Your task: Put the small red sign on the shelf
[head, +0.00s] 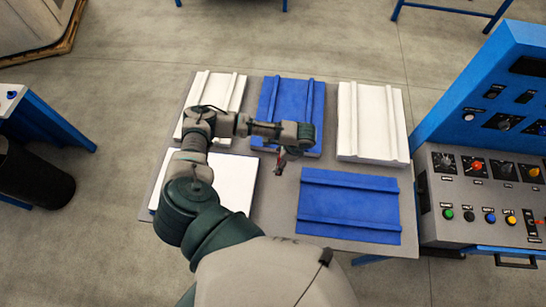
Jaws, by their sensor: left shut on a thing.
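My left arm reaches out over a grey table, and my left gripper (280,162) hangs from its end, pointing down between the back and front panels. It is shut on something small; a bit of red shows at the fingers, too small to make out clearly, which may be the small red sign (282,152). It appears to be above the table, though the height is hard to judge. I cannot pick out a shelf for sure in this view. My right gripper is not in view.
On the grey table (285,190) lie white panels (372,120) and blue panels (350,205), with narrow bare strips between them. A blue control console (480,165) with knobs and buttons stands at the right. A black bin (35,175) stands at the left.

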